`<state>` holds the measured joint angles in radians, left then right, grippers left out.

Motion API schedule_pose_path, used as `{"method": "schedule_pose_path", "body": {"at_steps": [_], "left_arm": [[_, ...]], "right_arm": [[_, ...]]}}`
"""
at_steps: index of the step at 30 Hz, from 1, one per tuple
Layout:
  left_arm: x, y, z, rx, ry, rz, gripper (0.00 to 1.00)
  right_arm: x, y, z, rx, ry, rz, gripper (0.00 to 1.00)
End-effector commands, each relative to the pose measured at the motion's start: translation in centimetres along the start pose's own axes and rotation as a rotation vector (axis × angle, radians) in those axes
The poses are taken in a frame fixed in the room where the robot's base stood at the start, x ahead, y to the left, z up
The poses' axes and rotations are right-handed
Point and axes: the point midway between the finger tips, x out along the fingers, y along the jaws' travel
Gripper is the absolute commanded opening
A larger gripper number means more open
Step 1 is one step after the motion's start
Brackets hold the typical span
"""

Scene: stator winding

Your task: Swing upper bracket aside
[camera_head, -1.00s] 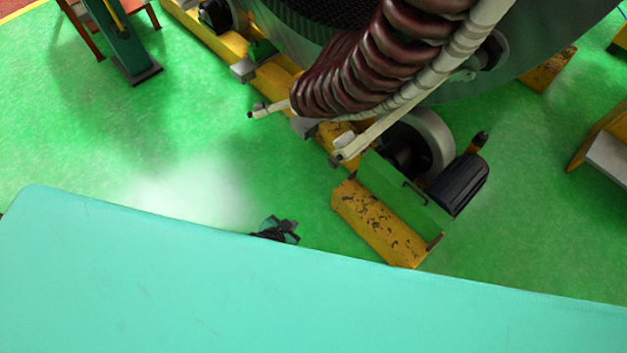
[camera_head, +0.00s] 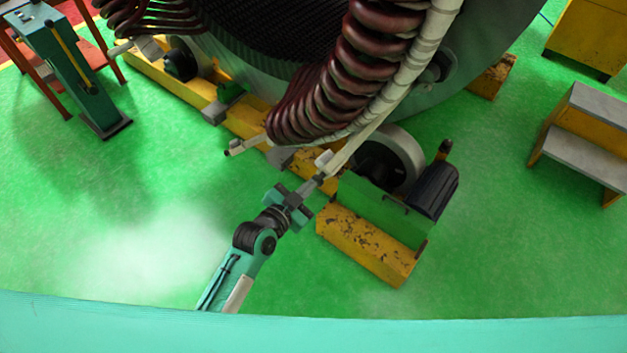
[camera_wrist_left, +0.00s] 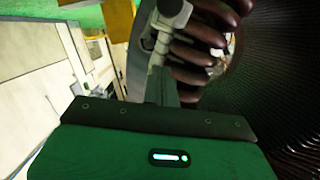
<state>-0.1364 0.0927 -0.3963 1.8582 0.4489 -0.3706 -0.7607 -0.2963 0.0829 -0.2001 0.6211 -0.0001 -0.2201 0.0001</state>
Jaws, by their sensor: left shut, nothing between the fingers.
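The stator (camera_head: 240,55) is a big round body with dark red coils (camera_head: 340,75) at its near edge. A pale bracket bar (camera_head: 355,143) runs down from the coils, with a small end piece (camera_head: 324,159). A second bar end (camera_head: 234,149) sticks out farther left. I cannot tell which is the upper bracket. My left gripper (camera_head: 318,181) is shut with nothing between its fingers, its tips close to the right bar's end. In the left wrist view the gripper (camera_wrist_left: 166,85) points at a pale rod and end block (camera_wrist_left: 171,12) beside the coils (camera_wrist_left: 205,50). Contact is unclear. My right gripper is not in view.
The stator rests on a yellow base (camera_head: 365,245) with rollers (camera_head: 395,158) and a dark motor (camera_head: 432,190). A green stand (camera_head: 75,75) is at upper left, grey-yellow steps (camera_head: 585,140) at right. Green floor (camera_head: 120,200) is open at left.

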Motion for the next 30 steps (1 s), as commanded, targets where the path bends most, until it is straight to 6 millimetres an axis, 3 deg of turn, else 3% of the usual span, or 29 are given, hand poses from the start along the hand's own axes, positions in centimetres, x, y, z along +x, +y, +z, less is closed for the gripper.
{"method": "schedule_pose_path", "body": {"at_steps": [9, 13, 18, 30], "left_arm": [[5.3, -0.1, 0.1, -0.001, -0.003, 0.001, 0.00], [5.5, -0.1, 2.3, 0.001, -0.005, 0.001, 0.00], [5.9, 0.0, 3.5, 0.000, -0.001, 0.000, 0.00], [6.0, 0.0, 4.0, -0.001, -0.001, -0.001, 0.00]], "right_arm": [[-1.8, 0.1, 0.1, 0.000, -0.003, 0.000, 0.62], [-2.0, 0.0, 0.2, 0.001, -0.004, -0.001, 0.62], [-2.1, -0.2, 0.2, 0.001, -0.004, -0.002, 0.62], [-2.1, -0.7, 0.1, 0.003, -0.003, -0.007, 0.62]]}}
